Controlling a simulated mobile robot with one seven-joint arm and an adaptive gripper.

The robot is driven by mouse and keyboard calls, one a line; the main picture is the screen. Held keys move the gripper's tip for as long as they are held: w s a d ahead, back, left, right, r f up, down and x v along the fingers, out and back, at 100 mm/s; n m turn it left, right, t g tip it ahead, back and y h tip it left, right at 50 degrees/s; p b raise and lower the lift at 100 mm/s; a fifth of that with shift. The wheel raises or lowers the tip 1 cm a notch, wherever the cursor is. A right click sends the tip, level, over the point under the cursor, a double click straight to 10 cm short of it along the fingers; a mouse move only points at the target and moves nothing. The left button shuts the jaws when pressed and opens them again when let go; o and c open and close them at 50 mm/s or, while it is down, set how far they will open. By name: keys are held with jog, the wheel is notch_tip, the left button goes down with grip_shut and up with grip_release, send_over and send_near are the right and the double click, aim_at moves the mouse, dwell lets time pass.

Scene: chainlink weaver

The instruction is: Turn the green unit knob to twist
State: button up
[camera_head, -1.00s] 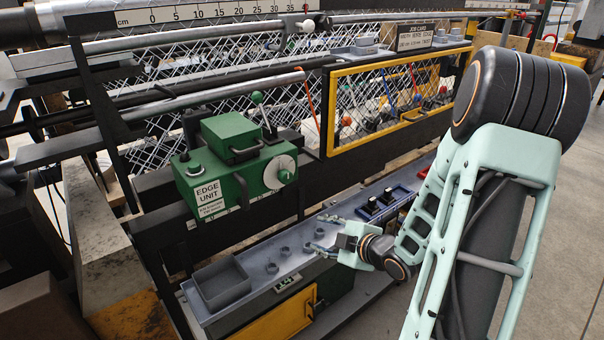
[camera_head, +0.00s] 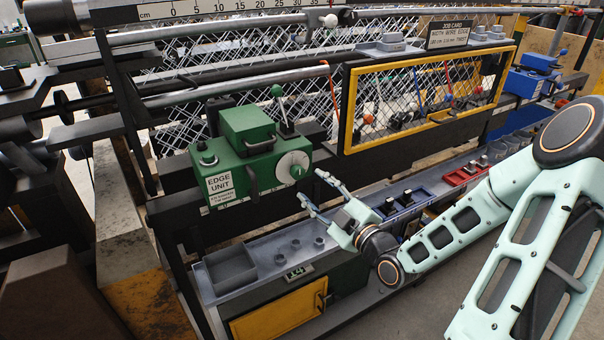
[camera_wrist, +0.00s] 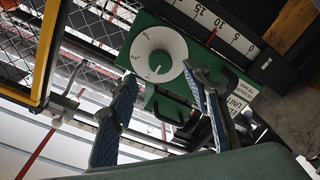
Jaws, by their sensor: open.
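The green edge unit (camera_head: 236,165) is mounted on the machine's dark rail, left of centre in the head view. The marks on the knob are too small to read.
A yellow-framed mesh guard (camera_head: 348,105) stands right of the unit, with a job card (camera_head: 450,34) above. Below, the bench holds a grey tray (camera_head: 229,266), several nuts and a blue tray (camera_head: 397,206). A green-handled lever (camera_head: 278,92) rises behind the knob.

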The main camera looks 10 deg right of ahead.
aim_at(300, 175)
jog(key=p+x, duration=0.1)
jog(key=x, duration=0.6)
jog(key=shift+s, duration=0.1)
jog(key=c, duration=1.1)
jog(key=shift+c, duration=0.3)
